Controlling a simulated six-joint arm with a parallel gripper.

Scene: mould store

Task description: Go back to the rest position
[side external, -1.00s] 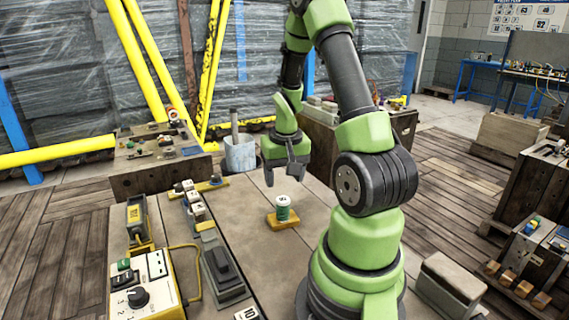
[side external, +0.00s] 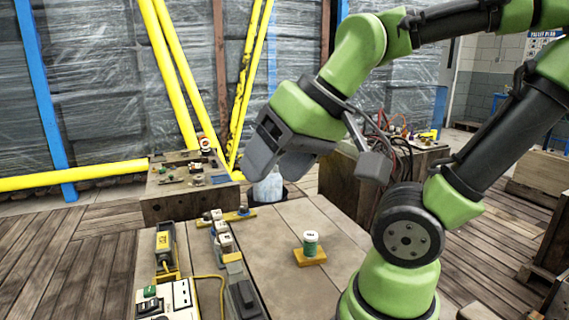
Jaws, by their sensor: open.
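My gripper (side external: 268,160) is in the upper middle of the side external view. It is raised well above the table and angled down to the left. Its jaws are open and I see nothing between them. A green cylinder with a white top (side external: 311,243) stands upright on a small yellow-orange block (side external: 310,257) on the table (side external: 285,285). My gripper is apart from it, above and to the left in the picture.
A control box with buttons (side external: 168,300) and a yellow device (side external: 165,243) are at front left. A bucket (side external: 268,188) stands behind the table. Yellow bars (side external: 170,80) cross the back.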

